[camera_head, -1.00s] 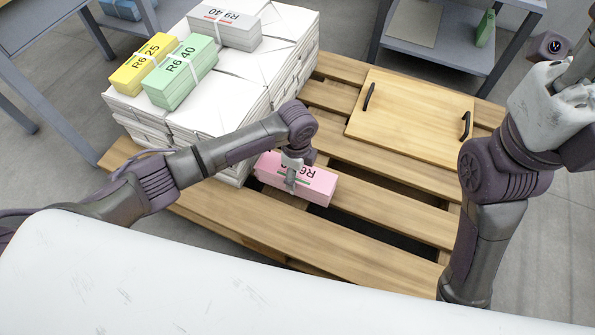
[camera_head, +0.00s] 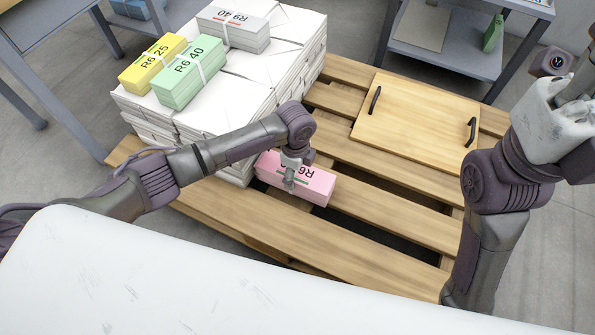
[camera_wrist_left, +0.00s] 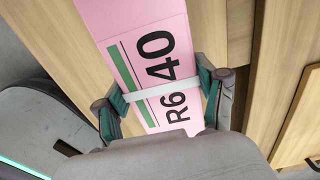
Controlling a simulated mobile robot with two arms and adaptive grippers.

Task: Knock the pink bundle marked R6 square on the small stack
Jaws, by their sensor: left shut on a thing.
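The pink bundle (camera_head: 314,186) lies on the wooden pallet, close beside the tall white stack. In the left wrist view the bundle (camera_wrist_left: 158,52) is marked R6 40, with a green bar and a white strap. My left gripper (camera_head: 289,182) reaches down over it. In the left wrist view, the gripper's (camera_wrist_left: 165,92) two green-padded fingers are shut on the bundle's two long sides near the strap. I cannot tell whether the bundle is lifted or what is under it.
The tall white stack (camera_head: 262,68) carries yellow (camera_head: 152,64), green (camera_head: 188,72) and grey (camera_head: 234,26) bundles. A wooden board with two handles (camera_head: 415,122) lies on the pallet (camera_head: 385,200). The pallet's front slats are bare. A metal shelf (camera_head: 450,58) stands behind.

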